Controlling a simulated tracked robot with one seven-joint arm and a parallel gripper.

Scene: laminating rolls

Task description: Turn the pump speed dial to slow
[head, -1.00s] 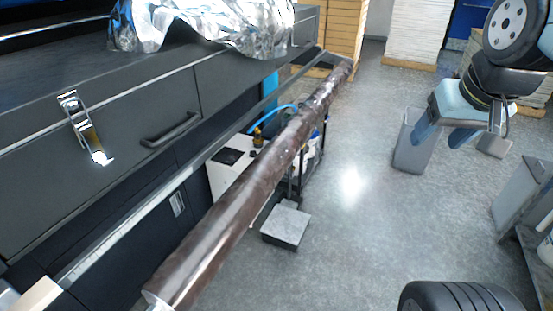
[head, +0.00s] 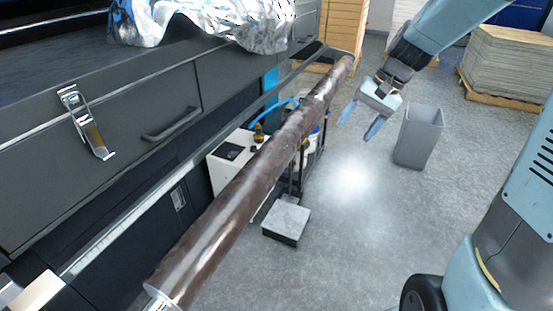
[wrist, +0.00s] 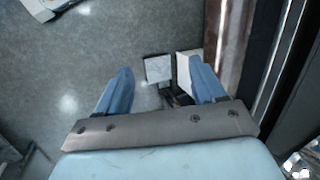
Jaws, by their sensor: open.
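My gripper (head: 360,122) is open and empty in the head view. It hangs over the floor, to the right of the long brown roll and apart from it. It also shows in the wrist view (wrist: 161,98), its two blue fingers spread wide. A white box-like unit (head: 226,170) with a dark top panel, a yellow-and-black fitting (head: 259,132) and a blue hose (head: 283,107) stands behind the roll, beside the machine. It may be the pump. I cannot make out a speed dial or its setting in either view.
The long brown roll (head: 222,216) slants across the space before the dark machine (head: 100,130). A low stand with a pale square top (head: 287,221) is on the floor below it. A grey bin (head: 418,135) stands at right. Open floor lies between.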

